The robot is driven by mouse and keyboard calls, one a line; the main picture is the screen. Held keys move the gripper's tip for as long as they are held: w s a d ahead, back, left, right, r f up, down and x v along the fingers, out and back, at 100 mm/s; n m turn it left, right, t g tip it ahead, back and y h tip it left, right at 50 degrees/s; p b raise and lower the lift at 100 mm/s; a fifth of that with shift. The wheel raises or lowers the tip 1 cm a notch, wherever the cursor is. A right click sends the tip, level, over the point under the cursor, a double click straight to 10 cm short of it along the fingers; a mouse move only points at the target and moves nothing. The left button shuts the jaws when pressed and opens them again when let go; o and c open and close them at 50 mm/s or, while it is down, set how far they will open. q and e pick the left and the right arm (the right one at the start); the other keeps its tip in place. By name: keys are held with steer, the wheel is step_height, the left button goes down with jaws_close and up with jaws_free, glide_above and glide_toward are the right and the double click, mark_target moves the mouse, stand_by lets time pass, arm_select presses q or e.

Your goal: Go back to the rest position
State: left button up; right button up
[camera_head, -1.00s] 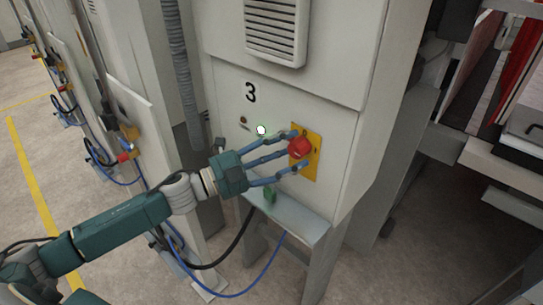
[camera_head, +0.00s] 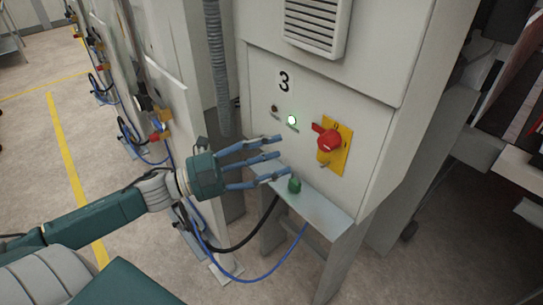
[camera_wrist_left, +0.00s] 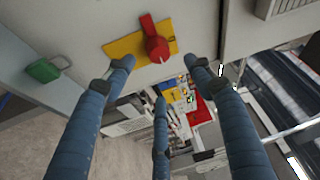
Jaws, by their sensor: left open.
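My left gripper (camera_head: 277,161) is open and empty, its blue fingers spread in front of the grey cabinet marked 3. In the head view the red rotary switch (camera_head: 329,140) on its yellow plate (camera_head: 337,159) is to the right of the fingertips, with a gap between. In the left wrist view the red switch (camera_wrist_left: 154,45) and yellow plate (camera_wrist_left: 122,47) are at the top, beyond the fingers, not touched. My right gripper does not show.
A green padlock (camera_head: 294,185) is by the small ledge (camera_head: 318,203). Black and blue cables (camera_head: 262,273) hang below. Similar cabinets stand at the left. Floor at the left is open.

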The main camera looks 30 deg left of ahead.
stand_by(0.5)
